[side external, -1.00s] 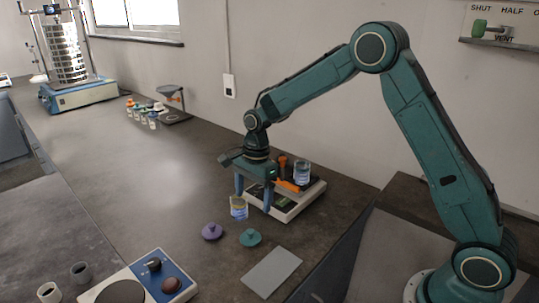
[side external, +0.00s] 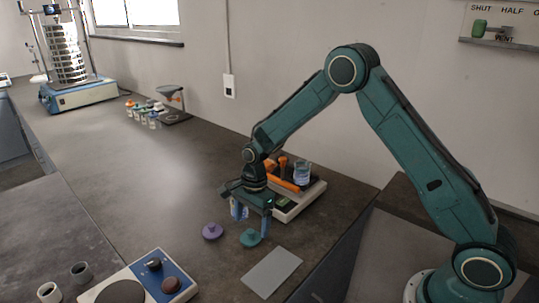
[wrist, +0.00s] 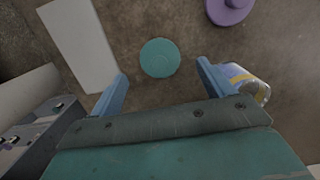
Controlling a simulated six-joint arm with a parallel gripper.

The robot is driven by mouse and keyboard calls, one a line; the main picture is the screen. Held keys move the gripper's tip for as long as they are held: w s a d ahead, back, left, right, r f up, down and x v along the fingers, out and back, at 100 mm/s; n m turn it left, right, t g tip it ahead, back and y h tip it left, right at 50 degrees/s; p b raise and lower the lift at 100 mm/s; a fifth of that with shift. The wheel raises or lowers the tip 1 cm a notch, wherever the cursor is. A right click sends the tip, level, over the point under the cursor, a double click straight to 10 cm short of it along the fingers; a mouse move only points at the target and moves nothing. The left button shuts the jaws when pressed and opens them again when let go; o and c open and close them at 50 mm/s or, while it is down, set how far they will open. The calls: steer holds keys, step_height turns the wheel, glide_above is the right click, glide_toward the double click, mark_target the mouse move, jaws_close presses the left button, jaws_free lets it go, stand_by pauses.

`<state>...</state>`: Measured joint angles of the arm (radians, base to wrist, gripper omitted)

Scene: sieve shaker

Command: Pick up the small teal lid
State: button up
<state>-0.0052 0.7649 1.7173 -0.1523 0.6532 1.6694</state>
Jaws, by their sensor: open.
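In the wrist view the teal lid (wrist: 160,58) is round and sits just ahead of the space between my two fingers. My gripper (side external: 252,222) is open, with its blue fingers pointing down above and close to the lid. In the wrist view my gripper (wrist: 162,80) is empty, the fingers on either side and the lid a little beyond their tips.
A purple lid (side external: 212,231) lies left of the teal one. A jar with a yellow label (wrist: 246,82) stands close by my right-hand finger in the wrist view. A grey plate (side external: 270,272) lies in front.

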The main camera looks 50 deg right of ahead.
mark_target(251, 231)
steer(key=shift+a+f, duration=0.15)
steer(key=shift+f, duration=0.8)
steer(key=shift+a+f, duration=0.1)
steer(key=shift+f, duration=0.8)
steer(key=c, duration=1.1)
